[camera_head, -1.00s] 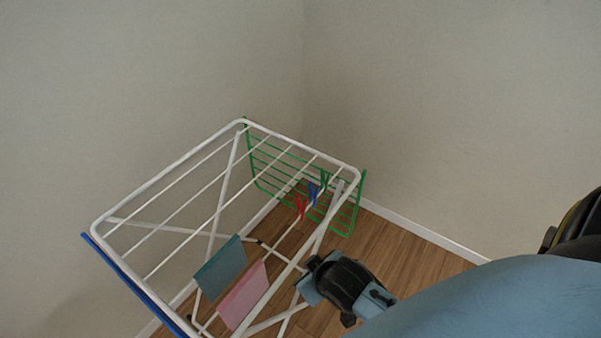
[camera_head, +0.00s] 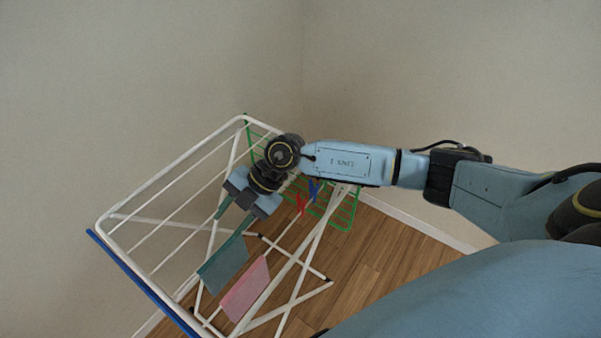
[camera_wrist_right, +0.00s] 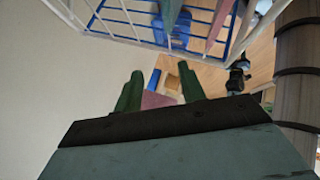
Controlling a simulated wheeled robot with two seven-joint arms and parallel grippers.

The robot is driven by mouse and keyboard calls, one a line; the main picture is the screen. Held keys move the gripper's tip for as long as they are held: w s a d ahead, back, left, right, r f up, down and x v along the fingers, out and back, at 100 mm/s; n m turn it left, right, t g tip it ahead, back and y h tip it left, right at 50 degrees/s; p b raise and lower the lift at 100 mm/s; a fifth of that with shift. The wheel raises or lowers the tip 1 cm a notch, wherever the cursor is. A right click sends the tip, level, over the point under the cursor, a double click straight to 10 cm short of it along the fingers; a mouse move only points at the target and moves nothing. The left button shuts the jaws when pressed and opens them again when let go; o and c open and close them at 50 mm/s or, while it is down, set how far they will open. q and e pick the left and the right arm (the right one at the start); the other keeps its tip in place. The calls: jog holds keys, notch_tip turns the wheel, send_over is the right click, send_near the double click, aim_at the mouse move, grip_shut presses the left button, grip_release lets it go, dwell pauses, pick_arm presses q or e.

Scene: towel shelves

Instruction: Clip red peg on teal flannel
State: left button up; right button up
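The teal flannel (camera_head: 225,264) hangs over a rod near the front of the white drying rack. It also shows at the top of the right wrist view (camera_wrist_right: 171,12). The red peg (camera_head: 301,204) is clipped on a rod further back, below my right forearm in the picture. My left gripper is not in view.
A pink flannel (camera_head: 245,290) hangs beside the teal one. A blue peg (camera_head: 313,189) sits close behind the red peg. The green side grid (camera_head: 345,213) is partly behind my right arm. The white rack frame (camera_head: 165,172) and its rods surround the area. Walls stand close behind.

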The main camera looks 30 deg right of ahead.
jog(key=w+d+f+m+h, duration=0.15)
jog(key=d+h, duration=0.45)
jog(key=d, duration=0.6)
jog(key=m+g+h, duration=0.1)
jog(key=h, duration=0.2)
send_near(302, 212)
jog(key=f+b, duration=0.1)
jog(key=b, duration=0.1)
jog(key=f+b, duration=0.2)
jog(key=w+f+b, duration=0.1)
jog(key=f+b, duration=0.1)
jog(key=shift+d+f, duration=0.2)
jog(key=shift+d, duration=0.05)
jog(key=c, duration=0.8)
jog(key=shift+c, duration=0.2)
jog(key=shift+r, duration=0.1)
jog(key=shift+r+p, duration=2.9)
jog(key=shift+r, duration=0.55)
